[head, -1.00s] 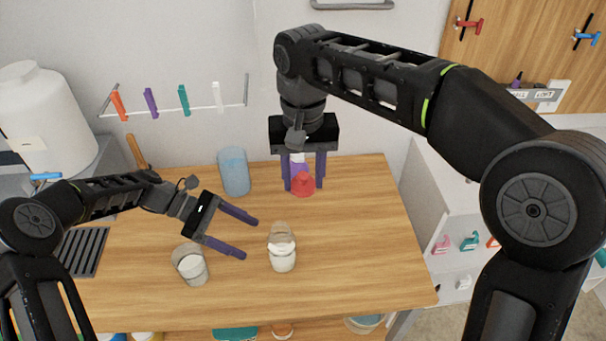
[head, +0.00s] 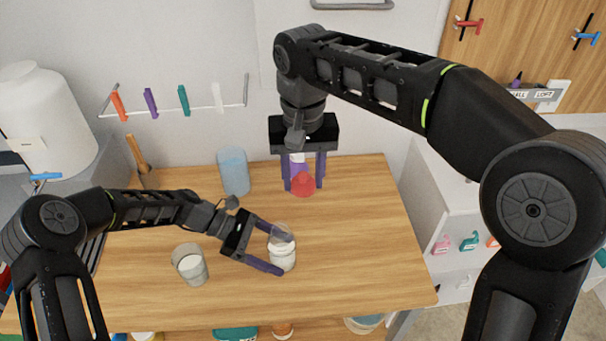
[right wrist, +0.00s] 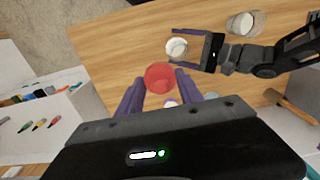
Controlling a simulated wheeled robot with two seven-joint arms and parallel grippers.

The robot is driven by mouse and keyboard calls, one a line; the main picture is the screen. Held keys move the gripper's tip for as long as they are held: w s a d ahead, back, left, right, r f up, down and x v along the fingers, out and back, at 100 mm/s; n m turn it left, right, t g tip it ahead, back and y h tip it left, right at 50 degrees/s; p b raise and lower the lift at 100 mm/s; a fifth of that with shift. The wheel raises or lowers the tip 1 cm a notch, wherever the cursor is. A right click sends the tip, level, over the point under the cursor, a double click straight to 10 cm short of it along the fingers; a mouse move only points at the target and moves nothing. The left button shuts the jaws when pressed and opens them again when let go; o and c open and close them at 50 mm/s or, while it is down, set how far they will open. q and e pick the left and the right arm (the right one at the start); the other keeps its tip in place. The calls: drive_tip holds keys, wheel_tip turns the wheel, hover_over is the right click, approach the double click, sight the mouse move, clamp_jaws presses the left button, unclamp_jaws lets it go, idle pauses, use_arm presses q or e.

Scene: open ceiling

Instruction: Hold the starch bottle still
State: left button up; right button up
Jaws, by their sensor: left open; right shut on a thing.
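A clear bottle with white contents (head: 283,258), which I take for the starch bottle, stands upright on the wooden table; it also shows in the right wrist view (right wrist: 176,47). My left gripper (head: 279,251) is open, with one finger on each side of the bottle. I cannot tell whether the fingers touch it. My right gripper (head: 304,183) points down at the back of the table, shut on a red and white thing (head: 303,187). Its red part shows round in the right wrist view (right wrist: 160,77). The fingers partly hide it, and I cannot tell whether it is one piece.
A glass with white contents (head: 191,266) stands left of the bottle, below my left forearm. A bluish clear cylinder (head: 234,172) stands at the back. A rail with coloured clips (head: 183,100) is on the wall. The table's right part is clear.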

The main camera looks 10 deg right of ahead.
use_arm(q)
drive_tip(key=shift+d+f, duration=0.1)
drive_tip(key=c, duration=0.8)
drive_tip(key=shift+c, duration=0.2)
idle(1.0)
use_arm(e)
drive_tip(key=shift+n, duration=0.3)
drive_tip(key=a+f, duration=0.1)
drive_tip(key=f, duration=0.1)
drive_tip(key=a+f, duration=0.4)
drive_tip(key=f, duration=0.1)
